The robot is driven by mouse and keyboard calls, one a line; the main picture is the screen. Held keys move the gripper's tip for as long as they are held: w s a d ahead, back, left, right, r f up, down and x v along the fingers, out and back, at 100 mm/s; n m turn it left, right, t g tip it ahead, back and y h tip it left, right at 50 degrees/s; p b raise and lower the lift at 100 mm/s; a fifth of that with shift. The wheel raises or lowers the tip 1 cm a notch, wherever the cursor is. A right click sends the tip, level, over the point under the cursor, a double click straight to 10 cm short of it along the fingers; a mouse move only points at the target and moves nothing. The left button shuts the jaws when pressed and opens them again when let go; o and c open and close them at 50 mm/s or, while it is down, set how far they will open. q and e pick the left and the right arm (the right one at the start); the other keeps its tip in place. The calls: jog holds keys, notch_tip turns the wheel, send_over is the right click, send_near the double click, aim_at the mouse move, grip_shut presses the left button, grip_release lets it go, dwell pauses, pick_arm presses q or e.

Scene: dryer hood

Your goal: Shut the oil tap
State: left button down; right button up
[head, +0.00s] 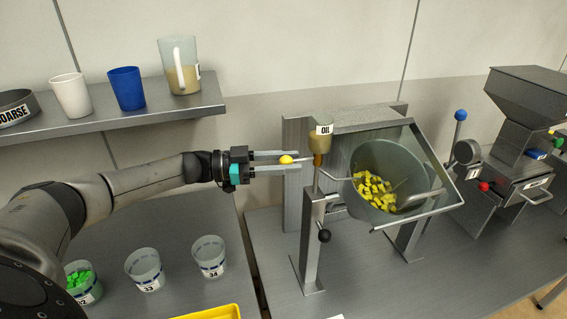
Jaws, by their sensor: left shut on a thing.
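The oil tap has a small container marked OIL (320,138) on top, partly filled with a tan liquid. A brass-coloured tap body (318,160) sits below it on the grey stand. A lever runs out to the left from the tap and ends in a yellow knob (286,160). My left gripper (289,161) reaches in from the left and is shut on the yellow knob, with one finger above and one below it. The lever lies close to level. I cannot see whether oil flows. My right gripper is not in view.
A tilted grey drum (385,160) holding yellow pieces stands just right of the tap. A black knob (324,236) hangs below. Labelled cups (210,258) stand at front left, and a shelf (120,121) with cups and a jug (180,68) is behind my arm.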

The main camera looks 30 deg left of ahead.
pick_arm(q)
jog(key=shift+w+a, duration=0.1)
jog(key=shift+r, duration=0.1)
dwell(0.3)
jog(key=c, duration=0.6)
grip_release()
jog(key=shift+o, duration=0.2)
jog(key=b+v, duration=0.3)
jog(key=v, duration=1.2)
jog(key=shift+a, duration=0.2)
jog(key=shift+w, duration=0.1)
